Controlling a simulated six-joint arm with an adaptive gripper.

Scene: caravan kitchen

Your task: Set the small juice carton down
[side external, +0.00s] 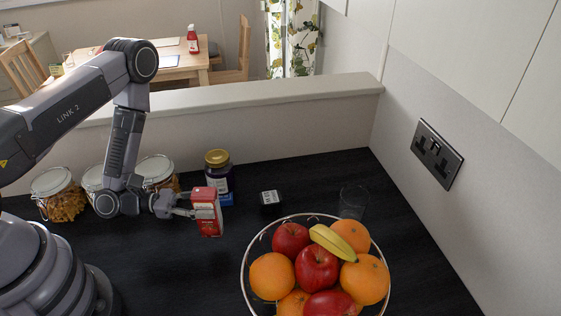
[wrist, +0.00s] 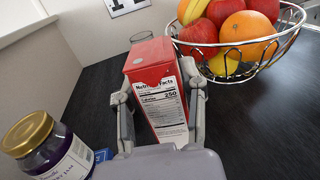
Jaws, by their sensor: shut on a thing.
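The small juice carton (side external: 208,213) is red with a white nutrition panel. My gripper (side external: 192,209) is shut on it, with one finger on each side. In the wrist view the carton (wrist: 160,92) stands between the two fingers of my gripper (wrist: 160,110), its printed panel facing the camera. In the side view it looks close to upright with a slight tilt. I cannot tell whether its base touches the dark worktop (side external: 240,260).
A wire fruit bowl (side external: 246,270) stands to the carton's right. A jam jar (side external: 218,172) with a gold lid, a small black box (side external: 270,203) and a glass (side external: 352,202) stand nearby. Pasta jars (side external: 57,192) line the back left. Dark worktop is bare in front of the carton.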

